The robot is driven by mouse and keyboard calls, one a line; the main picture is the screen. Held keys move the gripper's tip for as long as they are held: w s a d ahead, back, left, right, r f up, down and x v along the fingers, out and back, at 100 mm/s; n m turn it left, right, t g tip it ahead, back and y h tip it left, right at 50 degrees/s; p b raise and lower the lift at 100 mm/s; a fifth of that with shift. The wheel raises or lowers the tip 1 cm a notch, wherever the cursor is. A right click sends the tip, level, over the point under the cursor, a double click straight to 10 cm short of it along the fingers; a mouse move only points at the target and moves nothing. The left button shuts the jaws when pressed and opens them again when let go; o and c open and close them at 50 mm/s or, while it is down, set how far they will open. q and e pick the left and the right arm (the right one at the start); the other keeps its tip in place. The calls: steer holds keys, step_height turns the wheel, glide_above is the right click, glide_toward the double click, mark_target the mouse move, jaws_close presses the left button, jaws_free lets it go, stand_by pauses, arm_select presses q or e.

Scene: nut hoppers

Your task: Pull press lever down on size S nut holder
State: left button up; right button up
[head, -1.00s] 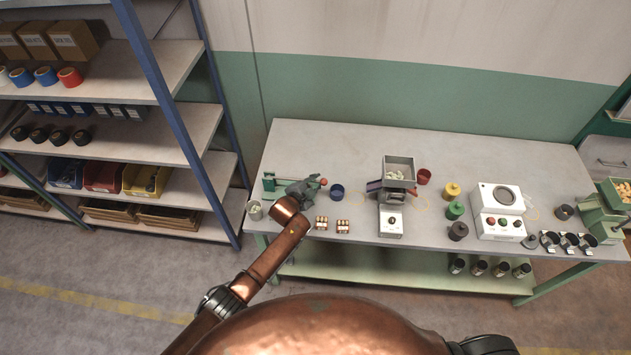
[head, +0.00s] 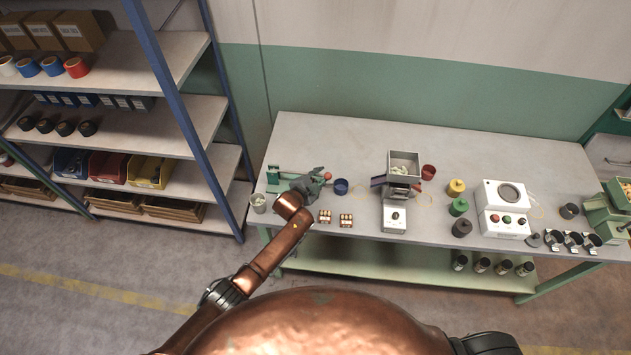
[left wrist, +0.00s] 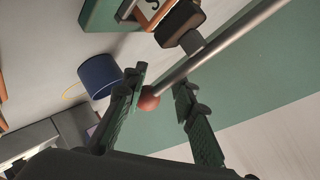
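The press lever shows in the left wrist view as a grey rod (left wrist: 235,35) with a red ball knob (left wrist: 149,103) at its end. The red knob (head: 327,176) also shows in the head view, at the left part of the table. My left gripper (head: 314,183) is at the knob. In the left wrist view the two fingers of this gripper (left wrist: 160,90) are apart, with the knob between them, closer to the left finger. I cannot tell whether they touch it. The green press body (head: 273,176) is partly hidden behind my gripper. My right gripper is not in view.
A blue cup (head: 341,186) stands right of the knob; it also shows in the left wrist view (left wrist: 99,76). A grey hopper (head: 403,157) with nuts stands further right. Small brass-coloured parts (head: 346,220) and a light cup (head: 258,203) are near the front edge.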

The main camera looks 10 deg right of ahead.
arm_select(q)
steer(key=v, duration=1.1)
steer(key=shift+s+a, duration=0.25)
steer(key=shift+r, duration=0.1)
